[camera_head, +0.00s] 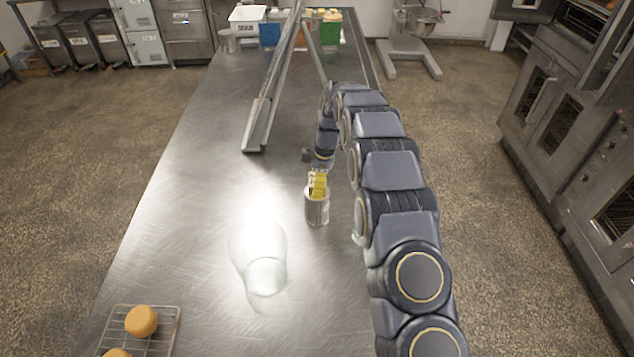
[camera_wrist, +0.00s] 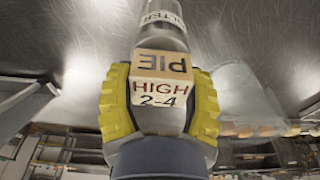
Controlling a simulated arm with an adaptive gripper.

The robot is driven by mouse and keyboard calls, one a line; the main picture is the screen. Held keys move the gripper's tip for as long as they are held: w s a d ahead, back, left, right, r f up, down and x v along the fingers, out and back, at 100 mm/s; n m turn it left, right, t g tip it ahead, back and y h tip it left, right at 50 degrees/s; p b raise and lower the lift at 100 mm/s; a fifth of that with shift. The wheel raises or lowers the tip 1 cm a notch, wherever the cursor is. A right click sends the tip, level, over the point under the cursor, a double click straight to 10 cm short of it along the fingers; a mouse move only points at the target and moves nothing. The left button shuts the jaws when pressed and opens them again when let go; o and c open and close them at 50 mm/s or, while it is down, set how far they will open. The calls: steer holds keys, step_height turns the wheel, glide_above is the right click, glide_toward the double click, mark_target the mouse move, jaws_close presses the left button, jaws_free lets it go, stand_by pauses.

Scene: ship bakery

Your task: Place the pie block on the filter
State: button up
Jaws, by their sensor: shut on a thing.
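The pie block (camera_wrist: 163,65) is a small tan block with "PIE" on one face and "HIGH 2-4" on another. My gripper (camera_wrist: 160,98) is shut on it, with a yellow pad on each side. In the head view my gripper (camera_head: 318,184) points down at the top of a metal cylinder (camera_head: 317,210) standing on the steel table. In the wrist view a cylinder labelled "FILTER" (camera_wrist: 160,22) lies just beyond the block. The block looks very close to the cylinder's top; I cannot tell whether they touch. The pads hide the block in the head view.
A wire rack (camera_head: 160,346) with round orange pieces is at the near left. A long metal channel (camera_head: 268,100) lies behind. Coloured bins (camera_head: 330,32) stand at the far end.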

steer(key=shift+f, duration=0.1)
steer(key=o, duration=1.1)
steer(key=r, duration=0.3)
steer(key=d+r, duration=0.1)
steer(key=r, duration=0.6)
steer(key=shift+d+r, duration=0.3)
steer(key=shift+r, duration=0.05)
steer(key=s+d+r+m, duration=0.2)
steer(key=s+r+m, duration=0.15)
steer(key=s, duration=0.35)
steer(key=s+d+r+m+h, duration=0.1)
steer(key=s+r+m, duration=0.25)
steer(key=s, duration=0.35)
steer(key=s+d+r+m, duration=0.2)
steer(key=s+r, duration=0.2)
steer(key=s, duration=0.3)
steer(key=s+d+f+m, duration=0.1)
steer(key=s+m, duration=0.3)
steer(key=s, duration=0.6)
steer(key=s+d+f+m+g+h, duration=0.1)
steer(key=s+m, duration=0.4)
steer(key=s, duration=0.6)
steer(key=shift+s+d+f+g, duration=0.2)
steer(key=shift+d+g, duration=0.1)
steer(key=shift+d, duration=0.15)
